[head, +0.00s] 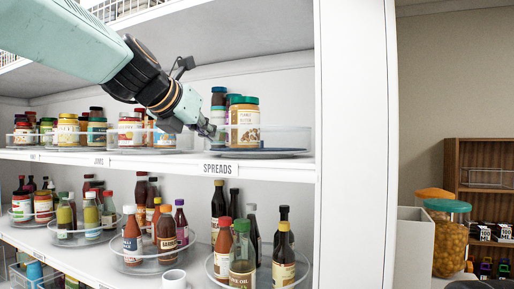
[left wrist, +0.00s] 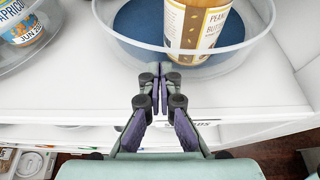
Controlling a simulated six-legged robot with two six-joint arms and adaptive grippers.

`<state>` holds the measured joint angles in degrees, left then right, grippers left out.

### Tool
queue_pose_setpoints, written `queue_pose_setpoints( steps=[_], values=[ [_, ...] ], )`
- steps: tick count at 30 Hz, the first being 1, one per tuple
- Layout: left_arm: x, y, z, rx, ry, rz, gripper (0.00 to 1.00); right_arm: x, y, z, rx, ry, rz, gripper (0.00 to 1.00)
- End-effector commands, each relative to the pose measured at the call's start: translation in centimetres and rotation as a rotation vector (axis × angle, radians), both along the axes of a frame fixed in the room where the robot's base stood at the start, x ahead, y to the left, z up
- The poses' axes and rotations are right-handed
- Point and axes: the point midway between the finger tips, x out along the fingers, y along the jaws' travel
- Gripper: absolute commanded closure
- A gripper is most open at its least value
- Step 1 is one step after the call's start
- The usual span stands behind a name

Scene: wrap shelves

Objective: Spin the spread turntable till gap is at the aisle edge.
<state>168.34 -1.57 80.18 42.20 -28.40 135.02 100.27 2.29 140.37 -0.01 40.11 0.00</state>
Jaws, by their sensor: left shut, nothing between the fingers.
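The spreads turntable (head: 296,140) has a clear rim and a blue base, and stands on the shelf above the SPREADS label (head: 218,169). Peanut butter jars are grouped on its left and back part; the nearest peanut butter jar (head: 246,122) has a green lid. The right part of the turntable is bare. My left gripper (head: 209,131) is shut and empty at the turntable's front left rim. In the left wrist view its fingertips (left wrist: 160,72) are at the clear rim (left wrist: 110,35), below the jar (left wrist: 197,25). I cannot tell if they touch the rim. My right gripper is not in view.
A white shelf side panel (head: 355,140) bounds the right. The lower shelf (head: 105,258) holds turntables of bottles. Bare shelf (left wrist: 255,95) lies right of my fingers in the wrist view.

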Motion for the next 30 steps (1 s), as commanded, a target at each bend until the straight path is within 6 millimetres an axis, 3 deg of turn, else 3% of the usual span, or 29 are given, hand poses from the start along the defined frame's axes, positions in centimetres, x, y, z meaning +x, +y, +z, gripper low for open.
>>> queue_pose_setpoints(
  steps=[13, 23, 30],
  values=[
    [-0.7, -2.0, 0.0, 0.002, -0.001, -0.001, 1.00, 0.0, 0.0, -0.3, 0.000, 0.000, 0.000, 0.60],
    [-0.7, -2.1, 0.0, 0.001, 0.000, 0.000, 1.00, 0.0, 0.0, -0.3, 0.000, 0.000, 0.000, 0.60],
    [-0.8, -2.8, -0.2, 0.000, -0.002, -0.003, 1.00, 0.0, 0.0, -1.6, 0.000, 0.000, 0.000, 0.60]
  ],
)
